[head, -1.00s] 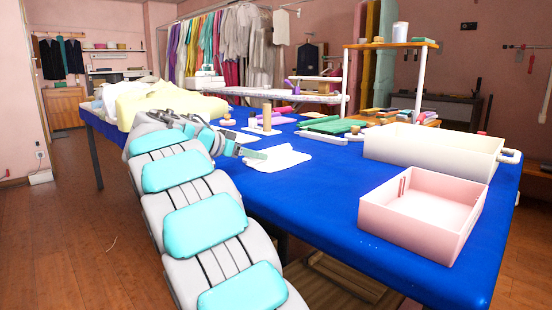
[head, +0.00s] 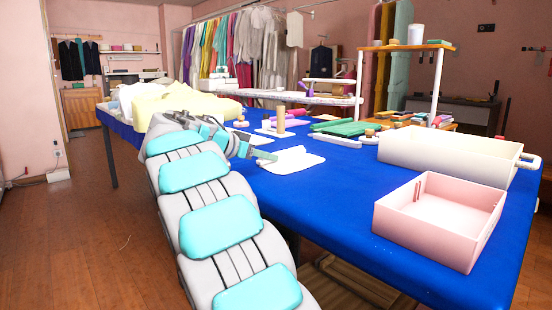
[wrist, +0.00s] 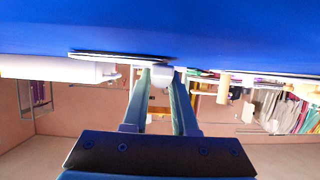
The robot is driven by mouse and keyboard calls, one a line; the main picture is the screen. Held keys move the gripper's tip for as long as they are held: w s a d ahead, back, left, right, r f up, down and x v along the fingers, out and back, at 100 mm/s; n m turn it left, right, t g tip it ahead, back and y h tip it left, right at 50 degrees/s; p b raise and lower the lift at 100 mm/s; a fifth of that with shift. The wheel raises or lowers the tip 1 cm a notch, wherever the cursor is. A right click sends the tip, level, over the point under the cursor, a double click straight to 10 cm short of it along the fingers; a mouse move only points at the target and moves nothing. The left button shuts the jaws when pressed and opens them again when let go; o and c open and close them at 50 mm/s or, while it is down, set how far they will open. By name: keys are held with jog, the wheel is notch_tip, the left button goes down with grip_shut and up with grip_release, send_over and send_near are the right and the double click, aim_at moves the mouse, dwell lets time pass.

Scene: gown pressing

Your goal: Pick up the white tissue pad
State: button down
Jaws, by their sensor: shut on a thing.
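The white tissue pad (head: 297,162) lies on the blue-covered table (head: 330,190), near its front edge in the head view. My gripper (head: 268,157) reaches low over the table to the pad's left part. In the wrist view, which is upside down, the fingers of my gripper (wrist: 163,82) converge on a small white bit at their tips. The thin white pad (wrist: 110,55) shows edge-on beside them, close to the table. My gripper is shut on the pad's edge. Most of the pad still appears to rest on the table.
A pink open box (head: 432,235) and a larger cream box (head: 450,140) stand at the right. A wooden cylinder (head: 281,119), green folded cloths (head: 345,128) and a small shelf (head: 405,46) are behind the pad. Yellow cloth (head: 185,103) lies at the left. Bare blue table lies right of the pad.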

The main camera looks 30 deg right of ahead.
jog(key=shift+r+p, duration=0.55)
jog(key=shift+r, duration=4.4)
jog(key=c, duration=1.2)
grip_release()
grip_shut()
notch_tip(320, 180, up, 8)
jog(key=p, duration=0.6)
